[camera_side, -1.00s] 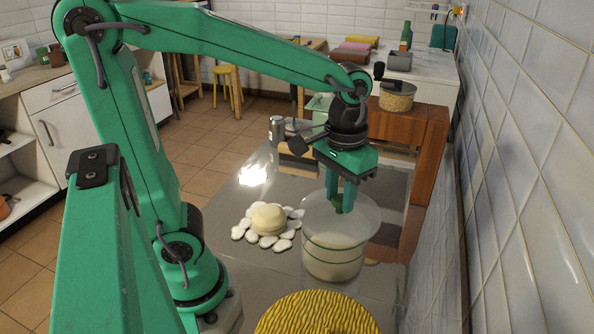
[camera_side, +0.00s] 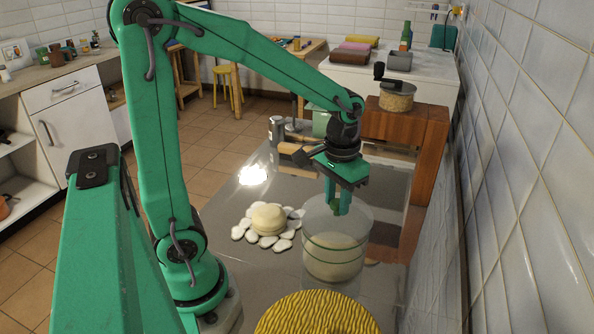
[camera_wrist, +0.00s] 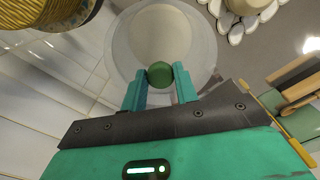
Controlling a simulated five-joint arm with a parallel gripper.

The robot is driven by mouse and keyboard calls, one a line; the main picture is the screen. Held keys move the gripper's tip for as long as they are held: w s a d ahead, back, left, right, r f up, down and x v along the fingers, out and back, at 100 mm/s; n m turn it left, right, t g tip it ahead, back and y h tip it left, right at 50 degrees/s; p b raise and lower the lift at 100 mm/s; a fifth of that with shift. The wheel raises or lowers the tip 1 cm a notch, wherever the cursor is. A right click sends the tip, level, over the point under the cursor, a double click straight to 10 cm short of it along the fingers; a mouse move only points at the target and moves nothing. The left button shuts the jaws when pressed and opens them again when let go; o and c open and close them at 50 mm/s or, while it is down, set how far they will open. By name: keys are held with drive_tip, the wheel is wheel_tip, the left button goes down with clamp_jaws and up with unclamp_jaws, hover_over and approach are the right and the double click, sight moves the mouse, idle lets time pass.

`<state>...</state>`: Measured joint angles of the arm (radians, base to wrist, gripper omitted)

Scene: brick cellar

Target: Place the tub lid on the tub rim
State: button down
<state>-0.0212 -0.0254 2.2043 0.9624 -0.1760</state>
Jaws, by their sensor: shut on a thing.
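The tub (camera_side: 336,262) is a clear round container with pale dough-like contents and a dark green line around it. It stands upright on the grey table. My gripper (camera_side: 339,208) is directly over the tub, pointing down and shut on the green knob of the tub lid (camera_side: 362,216). The lid is a clear disc, hard to tell from the tub's rim. In the wrist view, the green knob (camera_wrist: 160,74) sits between both fingertips, and the lid (camera_wrist: 203,45) covers the tub opening. I cannot tell whether the lid touches the rim.
A pale round item ringed by white pebbles (camera_side: 268,220) is left of the tub. A yellow ribbed round object (camera_side: 318,315) is in front. A metal canister (camera_side: 277,130) and wooden-handled tool are behind. The tiled wall (camera_side: 530,200) bounds the right.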

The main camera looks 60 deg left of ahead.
sight(337, 203)
drive_tip(key=shift+f, duration=0.85)
drive_tip(key=shift+f, duration=0.1)
drive_tip(key=c, duration=1.1)
unclamp_jaws()
wheel_tip(337, 203, up, 12)
drive_tip(key=shift+r, duration=0.15)
